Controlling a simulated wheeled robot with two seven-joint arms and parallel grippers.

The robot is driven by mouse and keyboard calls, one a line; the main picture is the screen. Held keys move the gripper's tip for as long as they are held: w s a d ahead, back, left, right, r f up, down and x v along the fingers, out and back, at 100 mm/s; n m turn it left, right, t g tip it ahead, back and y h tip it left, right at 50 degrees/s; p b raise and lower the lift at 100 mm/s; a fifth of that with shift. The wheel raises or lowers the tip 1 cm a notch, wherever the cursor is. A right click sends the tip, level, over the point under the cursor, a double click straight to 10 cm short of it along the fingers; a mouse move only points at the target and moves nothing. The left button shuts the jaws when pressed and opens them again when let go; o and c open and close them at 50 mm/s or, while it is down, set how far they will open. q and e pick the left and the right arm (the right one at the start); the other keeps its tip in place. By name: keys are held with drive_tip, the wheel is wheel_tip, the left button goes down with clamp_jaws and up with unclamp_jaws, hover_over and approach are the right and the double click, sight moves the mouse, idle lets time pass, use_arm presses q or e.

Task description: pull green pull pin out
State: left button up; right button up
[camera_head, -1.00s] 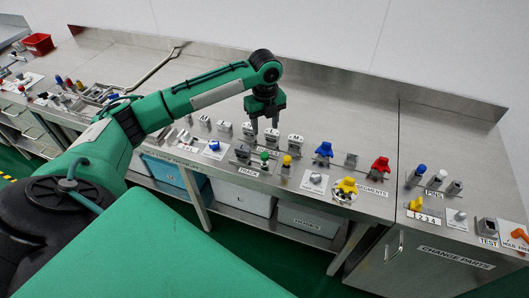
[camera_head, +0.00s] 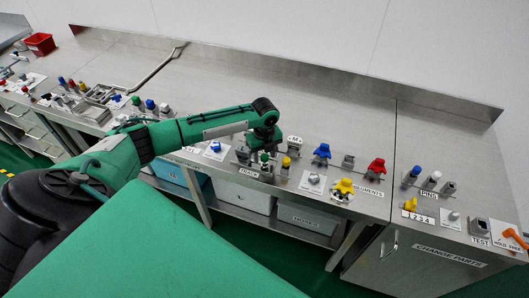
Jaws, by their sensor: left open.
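A green-topped pin (camera_head: 264,158) stands upright on the metal bench near its front edge, by the TRACK label, in the head view. My left gripper (camera_head: 263,148) points down directly over it, with its fingertips close around or just above the green top. My left gripper is open. The fingers and the pin overlap in the picture, so I cannot tell whether they touch. Another green-topped piece (camera_head: 136,101) stands farther left, behind my left arm. My right gripper is not in view.
A yellow-topped pin (camera_head: 286,163) stands close to the right of the green one. Blue (camera_head: 321,152) and red (camera_head: 376,167) knobs and a yellow knob (camera_head: 343,187) stand farther right. The bench behind the row is clear up to the backsplash.

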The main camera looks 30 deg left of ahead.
use_arm(q)
clamp_jaws()
drive_tip(key=shift+r+p, duration=1)
drive_tip(key=shift+r, duration=0.15)
drive_tip(key=shift+w+f, duration=0.1)
unclamp_jaws()
